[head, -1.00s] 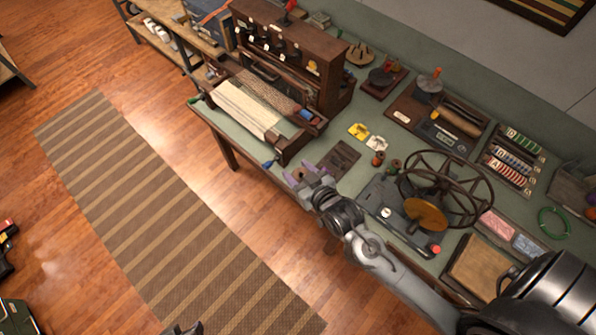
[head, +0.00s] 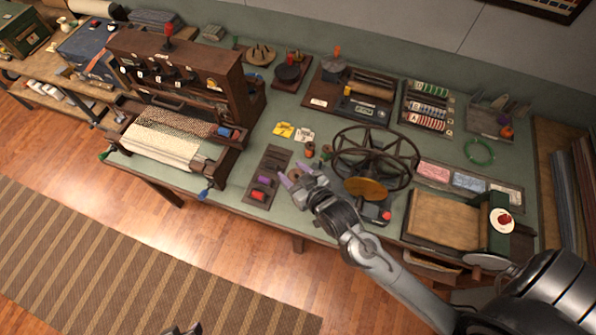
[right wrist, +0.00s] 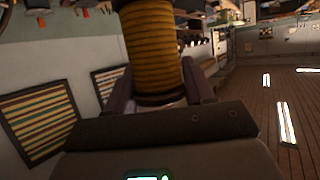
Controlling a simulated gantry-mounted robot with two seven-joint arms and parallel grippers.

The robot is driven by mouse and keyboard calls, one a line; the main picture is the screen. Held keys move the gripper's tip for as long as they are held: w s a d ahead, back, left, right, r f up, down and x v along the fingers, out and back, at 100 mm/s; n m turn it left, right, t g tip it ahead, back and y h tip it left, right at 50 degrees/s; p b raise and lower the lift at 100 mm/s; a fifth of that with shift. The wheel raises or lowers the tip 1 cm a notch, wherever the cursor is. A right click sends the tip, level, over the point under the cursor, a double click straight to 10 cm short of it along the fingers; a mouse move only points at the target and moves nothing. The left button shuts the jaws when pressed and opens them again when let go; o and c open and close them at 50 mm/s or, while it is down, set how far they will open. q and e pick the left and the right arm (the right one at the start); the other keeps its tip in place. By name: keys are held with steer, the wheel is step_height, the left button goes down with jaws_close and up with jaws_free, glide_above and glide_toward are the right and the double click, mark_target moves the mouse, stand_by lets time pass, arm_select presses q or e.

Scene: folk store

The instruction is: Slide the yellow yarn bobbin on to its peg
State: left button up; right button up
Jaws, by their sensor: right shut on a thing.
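In the right wrist view the yellow yarn bobbin (right wrist: 153,48) stands between the fingers of my right gripper (right wrist: 164,98), which is shut on it. Its lower dark flange is close to the gripper's palm. In the head view my right gripper (head: 297,181) is over the table's front part, just right of a dark narrow board (head: 274,159). A purple bobbin (head: 264,181) and a red bobbin (head: 257,195) are on that board. I cannot make out the yellow bobbin's peg. A dark piece at the bottom edge may be my left gripper (head: 184,329).
A wooden loom (head: 165,143) stands left of the board. A dark spoked wheel (head: 376,157) stands close right of my right gripper. Yellow and white tags (head: 284,130) and small spools (head: 310,150) lie behind the gripper. A wooden tray (head: 447,217) is farther right.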

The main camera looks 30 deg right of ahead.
steer(key=shift+n+y, duration=0.3)
steer(key=shift+y, duration=0.1)
steer(key=f, duration=0.1)
steer(key=f+b, duration=0.1)
steer(key=f, duration=0.3)
steer(key=shift+w+f, duration=0.15)
steer(key=shift+w, duration=0.15)
steer(key=w+d+f+b, duration=0.2)
steer(key=d+f+b, duration=0.2)
steer(key=f, duration=0.6)
steer(key=shift+n+y+b, duration=0.3)
steer(key=shift+b, duration=0.65)
steer(key=d+f+b, duration=0.1)
steer(key=f, duration=0.1)
steer(key=w+d+f+b, duration=0.1)
steer(key=f, duration=0.1)
steer(key=d+f+b, duration=0.2)
steer(key=shift+w, duration=0.4)
steer(key=shift+w+d+f+b, duration=0.5)
steer(key=shift+d+f+b, duration=0.4)
steer(key=shift+b, duration=0.65)
steer(key=shift+w+d+f+b, duration=0.6)
steer(key=shift+f+b, duration=0.65)
steer(key=shift+b, duration=0.35)
steer(key=shift+w+d+f+b, duration=0.45)
steer(key=shift+d+f+b, duration=0.45)
steer(key=shift+b, duration=0.65)
steer(key=shift+a+f, duration=0.1)
steer(key=shift+f, duration=0.2)
steer(key=shift+p, duration=0.55)
